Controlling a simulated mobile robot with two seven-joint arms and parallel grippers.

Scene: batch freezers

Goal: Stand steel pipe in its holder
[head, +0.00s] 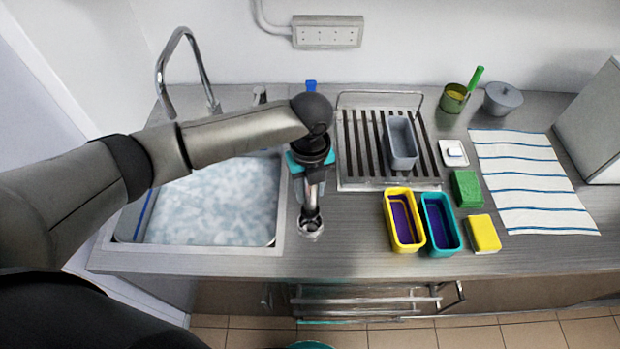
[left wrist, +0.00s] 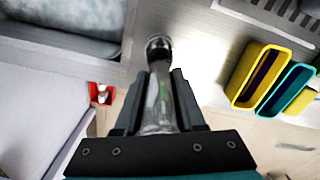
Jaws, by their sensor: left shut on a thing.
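My left gripper (head: 312,180) is shut on the steel pipe (head: 312,197), a shiny upright tube below the gripper. The pipe also shows between the two dark fingers of my left gripper (left wrist: 157,100) in the left wrist view (left wrist: 156,92). The pipe's lower end is at a small round metal holder (head: 310,230) on the counter right of the sink. The holder's dark round mouth seems to show at the pipe's far end in the left wrist view. I cannot tell whether the pipe is inside the holder or just above it. My right gripper is not in view.
A sink full of foamy water (head: 215,200) lies left of the holder. A slatted drain rack (head: 365,150) with a grey tub (head: 401,143) is behind right. Yellow (head: 389,215) and teal (head: 428,222) tubs stand to the right. The counter's front edge is close.

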